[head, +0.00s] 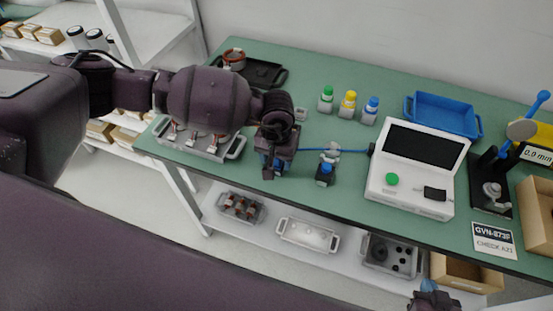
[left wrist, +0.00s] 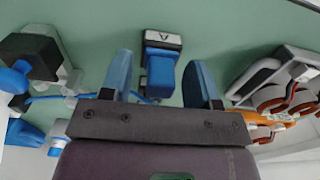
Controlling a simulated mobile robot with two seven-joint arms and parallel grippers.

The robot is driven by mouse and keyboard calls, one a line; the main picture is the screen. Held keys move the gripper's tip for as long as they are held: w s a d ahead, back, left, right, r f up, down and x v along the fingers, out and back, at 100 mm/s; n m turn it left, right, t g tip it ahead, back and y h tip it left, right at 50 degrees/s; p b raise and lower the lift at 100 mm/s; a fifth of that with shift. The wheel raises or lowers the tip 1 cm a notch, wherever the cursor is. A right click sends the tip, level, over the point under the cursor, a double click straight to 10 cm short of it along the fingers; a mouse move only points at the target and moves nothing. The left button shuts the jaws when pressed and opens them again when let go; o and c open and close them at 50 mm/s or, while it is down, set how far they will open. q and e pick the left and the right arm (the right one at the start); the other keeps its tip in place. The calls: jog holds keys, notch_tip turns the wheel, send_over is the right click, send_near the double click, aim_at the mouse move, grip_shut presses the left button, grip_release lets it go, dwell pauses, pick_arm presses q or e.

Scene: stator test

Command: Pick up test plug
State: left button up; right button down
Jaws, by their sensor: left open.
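A small blue plug-like block with a dark, white-marked face (left wrist: 162,60) lies between the two spread blue fingers of my left gripper (left wrist: 162,78) in the left wrist view. I cannot tell whether the fingers touch it. In the head view, my left gripper (head: 277,165) hangs low over the green table near its front edge and mostly hides this block. A second block, black with a blue top (head: 325,174), stands just to the right.
A white tester (head: 415,195) with a green button stands to the right. A tray of stators (head: 235,150) lies to the left, under my arm. Several coloured-cap bottles (head: 348,104) and a blue tray (head: 444,97) stand behind. The table's front edge is close.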

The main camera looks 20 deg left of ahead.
pick_arm(q)
jog(key=shift+c, duration=0.4)
jog(key=c, duration=0.9)
jog(key=shift+r, duration=0.1)
